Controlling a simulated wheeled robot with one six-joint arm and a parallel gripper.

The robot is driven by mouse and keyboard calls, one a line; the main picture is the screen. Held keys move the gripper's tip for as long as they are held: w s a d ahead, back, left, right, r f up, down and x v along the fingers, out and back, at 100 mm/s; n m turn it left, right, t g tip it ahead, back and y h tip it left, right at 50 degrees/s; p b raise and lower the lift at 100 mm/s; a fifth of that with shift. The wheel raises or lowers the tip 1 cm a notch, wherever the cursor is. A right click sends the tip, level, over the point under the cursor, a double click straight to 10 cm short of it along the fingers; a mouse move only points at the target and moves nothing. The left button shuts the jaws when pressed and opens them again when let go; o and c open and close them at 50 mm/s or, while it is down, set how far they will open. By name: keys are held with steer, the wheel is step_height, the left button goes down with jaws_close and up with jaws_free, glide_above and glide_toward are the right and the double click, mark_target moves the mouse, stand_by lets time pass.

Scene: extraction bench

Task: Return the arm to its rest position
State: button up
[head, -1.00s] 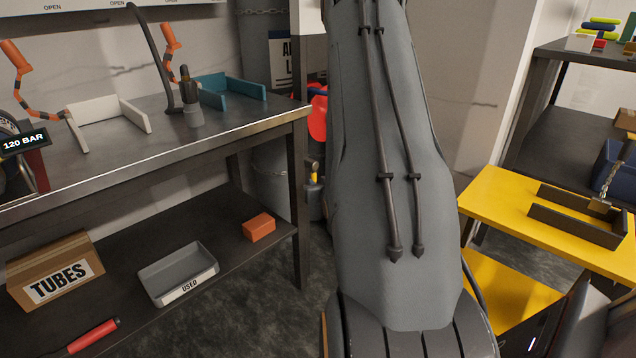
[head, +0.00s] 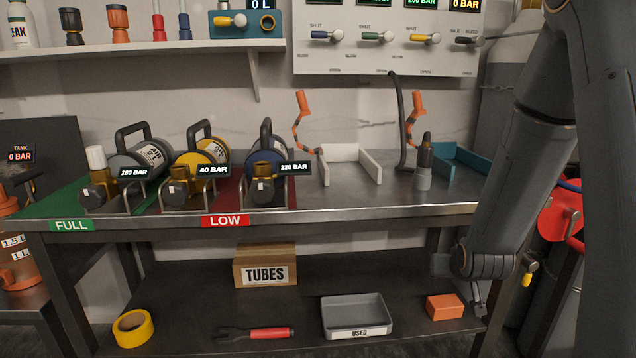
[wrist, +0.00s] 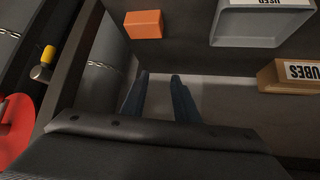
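My arm comes down along the right side of the head view. My gripper (head: 479,302) hangs low at the front right of the bench, near the right end of the lower shelf. In the wrist view its two dark fingers (wrist: 158,78) stand apart with nothing between them. The gripper is open and empty. Part of it is dark and small in the head view.
The bench top (head: 400,208) carries several gauged cylinders at left. The lower shelf holds an orange block (head: 444,307) near my gripper, a grey USED tray (head: 355,312), a TUBES box (head: 265,268), a red-handled tool (head: 268,333) and yellow tape (head: 133,328). A red round object (head: 562,215) is at right.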

steer(key=s+a+r+n+g+y, duration=0.1)
steer(key=s+a+r+n+g, duration=0.1)
steer(key=s+a, duration=0.6)
steer(key=s+a+r+n+g+y, duration=0.2)
steer(key=s+a+r, duration=0.1)
steer(key=a, duration=0.9)
steer(key=s+a+r+n+g, duration=0.2)
steer(key=s+a, duration=0.3)
steer(key=s, duration=0.5)
steer(key=s+a+r+n+g, duration=0.1)
steer(key=s+a+r+g, duration=0.2)
steer(key=s, duration=0.6)
steer(key=s+d+r+m+p, duration=0.1)
steer(key=d+r+m+p, duration=0.1)
steer(key=d+r+p, duration=0.4)
steer(key=s+d+r+m+h+p, duration=0.1)
steer(key=d+r+m+p, duration=0.2)
steer(key=p, duration=1.5)
steer(key=d+r, duration=0.4)
steer(key=r, duration=0.4)
steer(key=shift+d+r, duration=0.25)
steer(key=shift+r, duration=0.15)
steer(key=shift+s, duration=0.1)
